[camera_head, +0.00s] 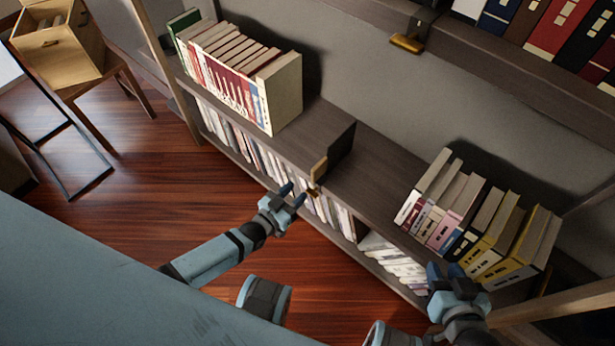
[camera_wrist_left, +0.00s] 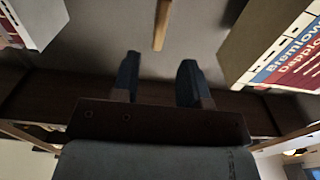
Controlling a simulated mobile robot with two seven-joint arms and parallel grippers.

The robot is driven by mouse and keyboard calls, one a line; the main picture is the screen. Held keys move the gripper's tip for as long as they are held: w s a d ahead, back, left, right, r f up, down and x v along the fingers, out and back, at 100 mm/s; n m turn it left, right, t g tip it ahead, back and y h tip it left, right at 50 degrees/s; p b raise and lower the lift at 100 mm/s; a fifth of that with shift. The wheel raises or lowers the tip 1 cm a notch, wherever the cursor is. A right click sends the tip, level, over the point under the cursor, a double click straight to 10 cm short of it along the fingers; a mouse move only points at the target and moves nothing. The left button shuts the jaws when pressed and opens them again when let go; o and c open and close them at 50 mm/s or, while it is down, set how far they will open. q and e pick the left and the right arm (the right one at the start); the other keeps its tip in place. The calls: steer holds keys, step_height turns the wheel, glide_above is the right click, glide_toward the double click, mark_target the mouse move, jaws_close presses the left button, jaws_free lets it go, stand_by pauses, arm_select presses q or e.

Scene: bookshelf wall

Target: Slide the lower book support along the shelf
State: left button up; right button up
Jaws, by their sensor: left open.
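The lower book support (camera_head: 340,152) is a thin dark plate standing upright on the lower shelf, with a light wooden handle (camera_head: 319,170) at its front edge. The handle also shows in the left wrist view (camera_wrist_left: 162,24), ahead of the gap between my fingers. My left gripper (camera_head: 294,192) is open and empty, just in front of and below the handle, apart from it. Its two fingers (camera_wrist_left: 158,80) stand apart in the left wrist view. My right gripper (camera_head: 445,269) has its fingers apart and empty, in front of the books at the lower right.
A row of books (camera_head: 240,72) stands left of the support, and leaning books (camera_head: 480,218) stand to the right. Bare shelf top (camera_head: 372,180) lies on both sides of the support. An upper support (camera_head: 408,42) hangs at the upper shelf. More books fill the compartment below.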

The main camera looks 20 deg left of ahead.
arm_select(q)
steer(key=v, duration=0.4)
steer(key=shift+s, duration=0.2)
stand_by(0.3)
steer(key=shift+a, duration=0.1)
